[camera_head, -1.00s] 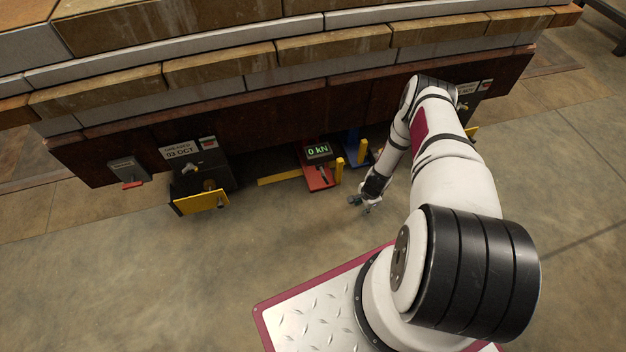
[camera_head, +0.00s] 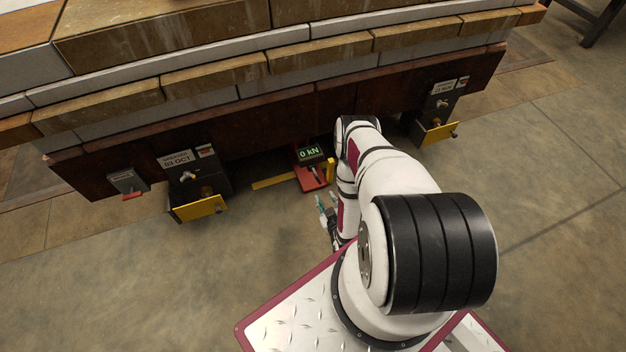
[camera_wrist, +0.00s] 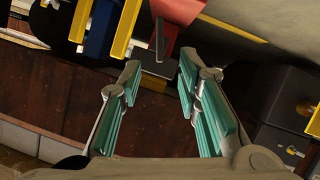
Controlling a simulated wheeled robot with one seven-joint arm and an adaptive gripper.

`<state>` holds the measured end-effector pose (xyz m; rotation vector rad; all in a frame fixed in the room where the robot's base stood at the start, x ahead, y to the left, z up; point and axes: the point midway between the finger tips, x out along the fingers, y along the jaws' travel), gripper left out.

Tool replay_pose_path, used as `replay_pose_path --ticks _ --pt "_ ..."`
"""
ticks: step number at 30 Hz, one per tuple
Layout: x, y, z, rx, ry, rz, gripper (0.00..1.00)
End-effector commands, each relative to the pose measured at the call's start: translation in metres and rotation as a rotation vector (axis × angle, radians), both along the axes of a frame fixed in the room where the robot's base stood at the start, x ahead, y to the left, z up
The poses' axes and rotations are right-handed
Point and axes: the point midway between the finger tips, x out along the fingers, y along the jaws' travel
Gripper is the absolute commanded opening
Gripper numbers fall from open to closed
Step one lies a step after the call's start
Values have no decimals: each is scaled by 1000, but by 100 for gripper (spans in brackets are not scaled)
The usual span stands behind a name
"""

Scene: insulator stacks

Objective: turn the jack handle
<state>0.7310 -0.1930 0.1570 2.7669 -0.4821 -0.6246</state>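The red jack (camera_head: 314,180) stands on the floor under the dark beam, with a display (camera_head: 309,152) reading 0 kN. In the wrist view the red jack (camera_wrist: 178,10) is at the top, beyond my fingers. A thin dark lever (camera_wrist: 159,40), which looks like the handle, hangs by its left side. My gripper (camera_head: 328,212) is low above the floor, in front of the jack and apart from it. In the wrist view my gripper (camera_wrist: 158,75) is open, its teal-padded fingers well apart with nothing between them.
A blue unit (camera_wrist: 100,28) with yellow bars stands beside the jack; my arm hides it in the head view. Dark boxes with yellow flaps stand left (camera_head: 198,190) and right (camera_head: 437,118). The dark beam (camera_head: 260,125) carries stacked blocks. The floor in front is clear.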

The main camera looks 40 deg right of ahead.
Motion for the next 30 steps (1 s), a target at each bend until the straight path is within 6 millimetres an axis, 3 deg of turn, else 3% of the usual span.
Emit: replay_pose_path --ticks 5,21,30 --pt "13 -6 -5 -7 -7 2 31" --pt "97 -43 -42 -5 -6 0 31" --pt "117 -52 -49 -4 -3 -1 31"
